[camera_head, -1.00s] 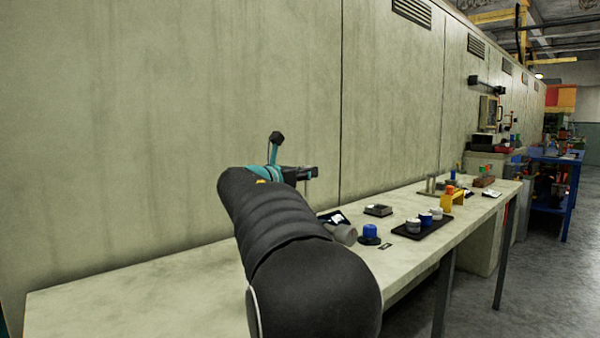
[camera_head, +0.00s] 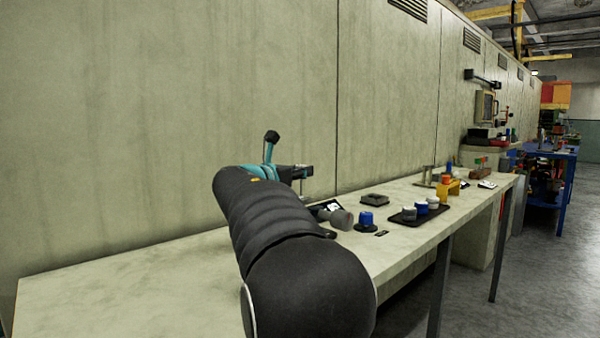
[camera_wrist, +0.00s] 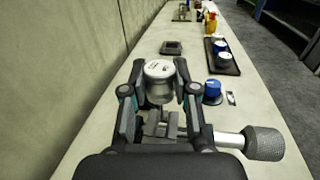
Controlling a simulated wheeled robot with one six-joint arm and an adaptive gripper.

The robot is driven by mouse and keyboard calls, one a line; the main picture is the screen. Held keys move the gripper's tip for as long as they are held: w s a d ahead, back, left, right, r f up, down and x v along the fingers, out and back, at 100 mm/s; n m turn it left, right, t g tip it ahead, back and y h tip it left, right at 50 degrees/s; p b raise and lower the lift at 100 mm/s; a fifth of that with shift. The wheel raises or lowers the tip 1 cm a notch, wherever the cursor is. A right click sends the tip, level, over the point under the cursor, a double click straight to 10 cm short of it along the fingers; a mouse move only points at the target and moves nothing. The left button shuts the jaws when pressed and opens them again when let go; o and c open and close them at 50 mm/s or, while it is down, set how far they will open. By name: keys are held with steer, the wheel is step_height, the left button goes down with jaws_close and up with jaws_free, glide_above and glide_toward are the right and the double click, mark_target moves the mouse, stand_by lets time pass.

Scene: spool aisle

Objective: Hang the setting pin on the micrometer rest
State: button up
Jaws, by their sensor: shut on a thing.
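My gripper (camera_wrist: 158,84) is shut on a grey metal cylinder with a pale, marked top, which I take as the setting pin (camera_wrist: 158,71). In the head view my gripper (camera_head: 303,176) is above the bench near the wall, beyond my dark arm; the pin cannot be made out there. A shiny rod with a knurled grey drum, seemingly part of the micrometer rest (camera_wrist: 264,143), lies to the lower right of my gripper in the wrist view. The drum also shows in the head view (camera_head: 342,219). My gripper hides the rest's left part.
A blue-capped piece (camera_head: 366,219) stands right of the drum. Further along the bench are a square grey tray (camera_head: 374,200) and a dark tray (camera_head: 408,220) with several capped pots. A yellow piece (camera_head: 443,192) stands beyond. The bench's near left (camera_head: 110,285) is clear.

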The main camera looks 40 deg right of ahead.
steer(key=shift+f, duration=0.15)
steer(key=shift+f+b, duration=1.8)
steer(key=shift+f, duration=0.6)
steer(key=o, duration=1.1)
steer(key=shift+a, duration=0.15)
steer(key=v, duration=1.1)
steer(key=shift+s+a, duration=0.15)
steer(key=shift+a, duration=0.2)
